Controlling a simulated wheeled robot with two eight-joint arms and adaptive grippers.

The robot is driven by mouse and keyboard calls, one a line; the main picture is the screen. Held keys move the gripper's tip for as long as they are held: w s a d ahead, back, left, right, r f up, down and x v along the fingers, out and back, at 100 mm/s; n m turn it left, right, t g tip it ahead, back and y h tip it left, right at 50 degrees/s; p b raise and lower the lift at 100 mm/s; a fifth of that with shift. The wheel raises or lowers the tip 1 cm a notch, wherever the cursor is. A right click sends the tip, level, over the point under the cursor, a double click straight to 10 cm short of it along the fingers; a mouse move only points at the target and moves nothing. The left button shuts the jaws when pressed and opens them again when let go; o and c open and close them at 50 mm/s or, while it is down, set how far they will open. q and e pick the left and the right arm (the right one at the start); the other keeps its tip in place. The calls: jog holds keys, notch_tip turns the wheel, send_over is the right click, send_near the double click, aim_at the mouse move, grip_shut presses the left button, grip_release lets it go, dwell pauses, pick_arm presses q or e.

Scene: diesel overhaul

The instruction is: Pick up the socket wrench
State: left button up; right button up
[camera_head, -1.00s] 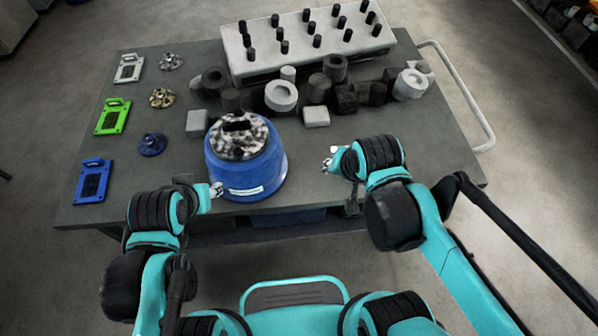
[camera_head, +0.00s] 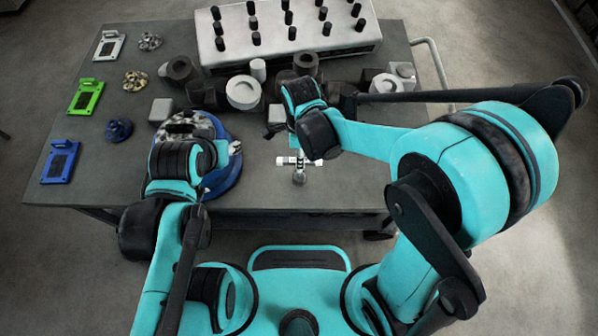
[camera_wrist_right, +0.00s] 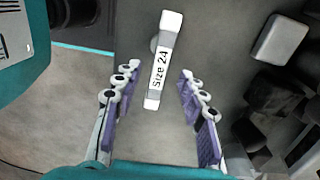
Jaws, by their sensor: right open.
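The socket wrench (camera_head: 298,161) shows at the front of the table as a white bar with a round silver part beside it. In the right wrist view it is a white bar (camera_wrist_right: 162,62) labelled "Size 24". My right gripper (camera_wrist_right: 160,70) is open, with its purple-padded fingers on either side of the bar's lower end in that view. No contact shows, and I cannot tell the height gap. In the head view my right arm hides most of this gripper. My left gripper (camera_head: 235,147) is beside the blue pot; its finger opening is unclear.
Grey and dark blocks and cylinders (camera_head: 243,92) lie behind, before a white pegged rack (camera_head: 290,40). Coloured plates (camera_head: 86,97) lie at left. The table's front edge is close to the wrench.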

notch_tip(320, 180, down, 4)
jog(key=shift+a+f+b, duration=0.15)
jog(key=shift+b, duration=0.75)
jog(key=shift+c, duration=0.6)
grip_shut()
jog(key=shift+r, duration=0.25)
notch_tip(320, 180, up, 4)
jog(key=p, duration=0.2)
jog(key=shift+r+p, duration=0.25)
jog(key=shift+p, duration=0.1)
jog(key=s+d+r+p, duration=0.3)
jog(key=s+r, duration=0.3)
jog(key=s, duration=0.5)
jog(key=shift+s+d+p, duration=0.15)
jog(key=shift+d+p, duration=0.05)
jog(key=shift+p, duration=0.4)
jog(key=shift+r, duration=0.1)
